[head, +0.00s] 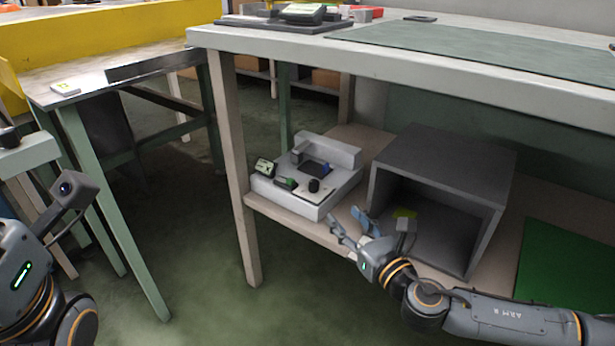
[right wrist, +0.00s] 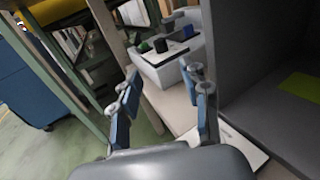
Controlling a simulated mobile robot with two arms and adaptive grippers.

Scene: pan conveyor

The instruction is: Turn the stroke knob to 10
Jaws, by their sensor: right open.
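A pale grey machine (head: 330,192) stands on the lower shelf of the bench, left of a dark open box. I cannot read any setting.
The dark grey box (head: 447,148) stands close on the right, near my right gripper. The bench top (head: 400,62) overhangs the shelf, and a bench leg (head: 236,170) stands left of the machine. A green mat (head: 565,265) lies further right.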

